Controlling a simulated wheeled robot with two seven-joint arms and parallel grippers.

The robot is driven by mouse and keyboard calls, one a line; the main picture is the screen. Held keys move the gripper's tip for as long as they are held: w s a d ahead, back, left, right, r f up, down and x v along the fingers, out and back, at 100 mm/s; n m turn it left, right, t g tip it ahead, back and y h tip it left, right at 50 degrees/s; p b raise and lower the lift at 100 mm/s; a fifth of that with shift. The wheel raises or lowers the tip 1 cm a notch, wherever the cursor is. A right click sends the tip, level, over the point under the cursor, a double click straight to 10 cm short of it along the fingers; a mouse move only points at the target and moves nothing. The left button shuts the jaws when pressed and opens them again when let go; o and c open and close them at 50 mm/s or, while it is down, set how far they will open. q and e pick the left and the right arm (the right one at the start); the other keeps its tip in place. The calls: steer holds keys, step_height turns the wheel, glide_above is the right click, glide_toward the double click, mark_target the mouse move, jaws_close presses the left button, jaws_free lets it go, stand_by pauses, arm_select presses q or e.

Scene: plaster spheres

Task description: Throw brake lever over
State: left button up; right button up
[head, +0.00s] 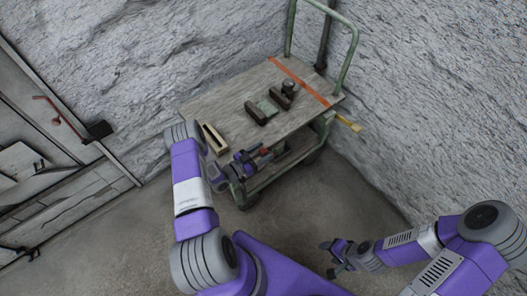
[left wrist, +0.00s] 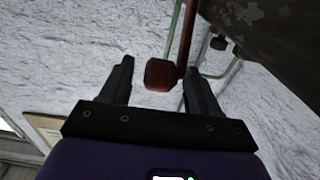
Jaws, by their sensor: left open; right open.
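The brake lever, a dark red rod (left wrist: 187,38) with a rounded red knob (left wrist: 159,75), shows in the left wrist view. In the head view only a small red part (head: 264,151) shows at the cart's near side. My left gripper (head: 260,154) is open beside the cart's near edge. In the left wrist view the knob appears between its two spread fingers, closer to the right one; I cannot tell whether they touch. The lower lever is hidden in the head view. My right gripper (head: 336,258) is open and empty above the floor at lower right.
The cart (head: 222,102) has a worn deck, an orange stripe and a green push handle (head: 352,48). An open wooden box (head: 214,139) and several dark blocks (head: 257,113) lie on it. A yellow piece (head: 349,123) sticks out at right. Rough walls stand behind; floor at right is clear.

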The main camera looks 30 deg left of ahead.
arm_select(q)
steer(key=shift+w+d, duration=0.15)
steer(key=shift+w, duration=0.3)
steer(key=shift+d, duration=0.1)
jaws_close()
